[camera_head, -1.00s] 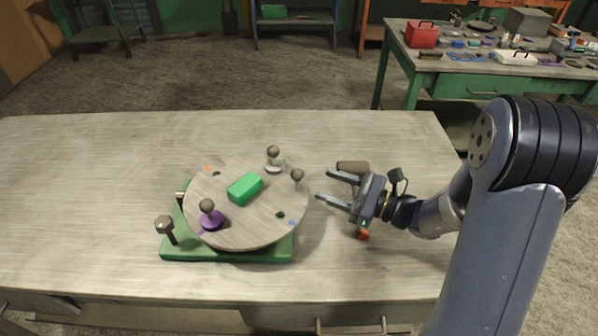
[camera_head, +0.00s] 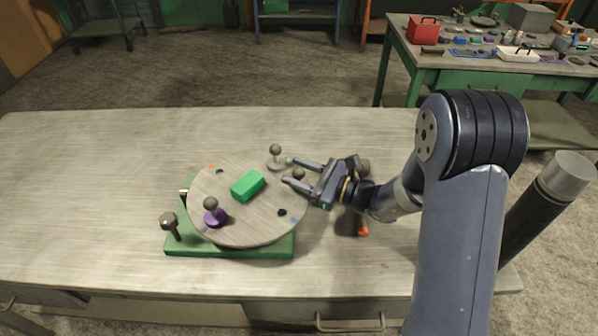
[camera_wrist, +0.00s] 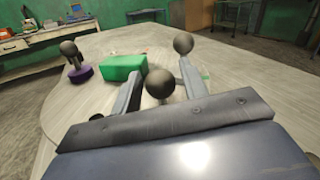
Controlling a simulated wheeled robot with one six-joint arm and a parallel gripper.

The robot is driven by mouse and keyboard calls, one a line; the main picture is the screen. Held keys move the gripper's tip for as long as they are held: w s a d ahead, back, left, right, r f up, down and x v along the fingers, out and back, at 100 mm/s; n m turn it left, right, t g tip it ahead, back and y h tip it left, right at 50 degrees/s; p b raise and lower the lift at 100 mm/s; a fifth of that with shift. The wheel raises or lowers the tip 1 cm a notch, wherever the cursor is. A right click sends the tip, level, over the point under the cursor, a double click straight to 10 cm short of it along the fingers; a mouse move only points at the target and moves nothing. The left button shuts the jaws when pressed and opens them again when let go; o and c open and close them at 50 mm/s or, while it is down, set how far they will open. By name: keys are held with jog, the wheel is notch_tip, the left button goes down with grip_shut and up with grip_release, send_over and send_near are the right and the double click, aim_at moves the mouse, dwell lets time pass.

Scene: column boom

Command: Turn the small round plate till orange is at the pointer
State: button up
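The round plate (camera_head: 250,222) sits on a green base (camera_head: 190,247); it also shows in the wrist view (camera_wrist: 85,125). A small orange mark (camera_head: 211,166) is at its far-left rim. A green block (camera_head: 247,185), a purple-footed knob (camera_head: 214,216) and a grey-footed knob (camera_head: 275,151) stand on it. My gripper (camera_head: 288,170) is open over the plate's right rim. Its fingers are either side of a dark round knob (camera_wrist: 160,84), with gaps visible. A post with a brown head (camera_head: 169,220) stands at the base's left; I cannot tell whether it is the pointer.
Blue (camera_head: 294,220) and purple (camera_head: 205,229) marks are on the near rim. A small orange-red thing (camera_head: 363,231) lies on the table right of the plate. The table's left side (camera_head: 80,190) is clear. A cluttered workbench (camera_head: 470,62) stands behind at the right.

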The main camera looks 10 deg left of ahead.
grip_shut()
dwell(0.3)
jog(key=shift+w+a+f+n+g+b, duration=0.1)
jog(key=shift+w+a+n+g+b, duration=0.15)
jog(key=shift+w+n+g, duration=0.25)
jog(key=shift+w+a+n+g+b, duration=0.1)
jog(key=shift+w+n+g+b, duration=0.15)
jog(key=shift+g, duration=0.35)
jog(key=shift+w+a+n+g, duration=0.2)
jog(key=shift+w+n+g, duration=0.2)
jog(key=shift+g, duration=0.25)
jog(key=shift+w+a+n+g, duration=0.25)
jog(key=shift+n+g, duration=0.1)
jog(key=shift+g, duration=0.3)
jog(key=shift+o, duration=0.9)
grip_release()
jog(key=shift+d, duration=0.15)
